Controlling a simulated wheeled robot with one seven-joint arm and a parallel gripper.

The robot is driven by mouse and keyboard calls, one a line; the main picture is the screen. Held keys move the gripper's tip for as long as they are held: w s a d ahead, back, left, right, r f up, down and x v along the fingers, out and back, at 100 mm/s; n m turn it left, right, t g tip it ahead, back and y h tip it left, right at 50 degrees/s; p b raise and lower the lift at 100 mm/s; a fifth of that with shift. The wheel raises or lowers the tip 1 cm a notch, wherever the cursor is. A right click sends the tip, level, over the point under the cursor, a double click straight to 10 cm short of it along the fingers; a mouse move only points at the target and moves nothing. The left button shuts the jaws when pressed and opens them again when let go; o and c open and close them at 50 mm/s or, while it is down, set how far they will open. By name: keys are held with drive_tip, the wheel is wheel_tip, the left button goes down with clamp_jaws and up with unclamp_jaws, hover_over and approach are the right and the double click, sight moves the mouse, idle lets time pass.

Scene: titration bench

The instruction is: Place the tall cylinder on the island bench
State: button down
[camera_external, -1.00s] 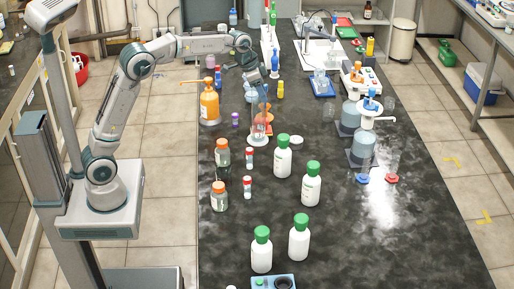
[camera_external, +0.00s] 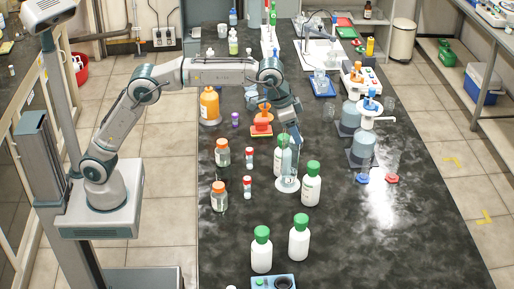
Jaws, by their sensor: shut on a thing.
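The tall cylinder (camera_external: 288,172) is clear glass with a pale round base. It is upright in my gripper (camera_external: 287,130), which is shut on its upper part. It is over the dark island bench (camera_external: 335,235), between two white bottles with green caps. Its base looks at or close to the bench top; I cannot tell whether it touches. The cylinder partly overlaps the left one of these bottles (camera_external: 278,160) in the picture. The gripper fingers are small and partly hidden.
A white bottle (camera_external: 311,188) stands close at the cylinder's right. Glass dispensers (camera_external: 362,145) stand at the right. The bench's front right is bare.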

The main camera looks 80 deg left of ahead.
drive_tip(key=d+r, duration=0.2)
drive_tip(key=d, duration=1.8)
drive_tip(key=s+d+f+m+h+p, duration=0.1)
drive_tip(key=s+d+f, duration=0.1)
drive_tip(key=d+f, duration=0.35)
drive_tip(key=s+d+f+m+p, duration=0.1)
drive_tip(key=s+d+f+m, duration=0.1)
drive_tip(key=d, duration=0.6)
drive_tip(key=w+a+f+p, duration=0.3)
drive_tip(key=w+a+f, duration=0.2)
drive_tip(key=w+f, duration=0.4)
drive_tip(key=shift+w+a+f+p, duration=0.2)
drive_tip(key=shift+a+f+p, duration=0.15)
drive_tip(key=shift+f, duration=0.45)
drive_tip(key=shift+f, duration=0.2)
drive_tip(key=c, duration=0.6)
unclamp_jaws()
